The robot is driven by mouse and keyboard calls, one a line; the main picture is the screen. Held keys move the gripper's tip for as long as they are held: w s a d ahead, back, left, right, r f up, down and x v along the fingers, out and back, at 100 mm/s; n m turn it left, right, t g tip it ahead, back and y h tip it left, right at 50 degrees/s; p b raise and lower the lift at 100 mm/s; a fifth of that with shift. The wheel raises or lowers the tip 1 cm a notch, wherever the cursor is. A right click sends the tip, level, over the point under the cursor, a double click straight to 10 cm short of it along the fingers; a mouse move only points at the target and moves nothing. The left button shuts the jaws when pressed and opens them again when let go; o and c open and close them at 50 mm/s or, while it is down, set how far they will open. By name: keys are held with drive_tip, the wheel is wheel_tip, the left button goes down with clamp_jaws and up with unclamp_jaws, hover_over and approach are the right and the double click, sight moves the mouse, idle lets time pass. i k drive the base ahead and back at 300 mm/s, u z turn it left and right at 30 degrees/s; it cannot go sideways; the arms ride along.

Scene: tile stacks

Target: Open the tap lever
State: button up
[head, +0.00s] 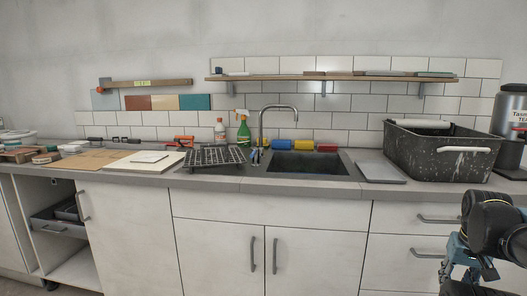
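A tall grey tap (279,107) with an arched spout stands at the left rear of the dark sink basin (308,163). Its lever is too small to make out clearly. Small blue items (255,156) sit by the foot of the tap, and I cannot tell whether one of them is the lever. Dark and blue-grey parts of my own arm show at the lower right, well away from the tap. I cannot clearly make out my gripper's fingers among them, and nothing of mine touches the tap.
A black wire rack (214,156), a green spray bottle (243,130) and a white bottle (220,131) stand left of the tap. Yellow (281,144) and blue (304,145) rolls lie behind the basin. A large speckled tub (430,150) is at right. A shelf (335,77) hangs above.

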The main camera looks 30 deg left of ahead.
sight(256, 150)
drive_tip(key=z, duration=0.05)
drive_tip(key=i, duration=0.3)
drive_tip(key=u, duration=1.8)
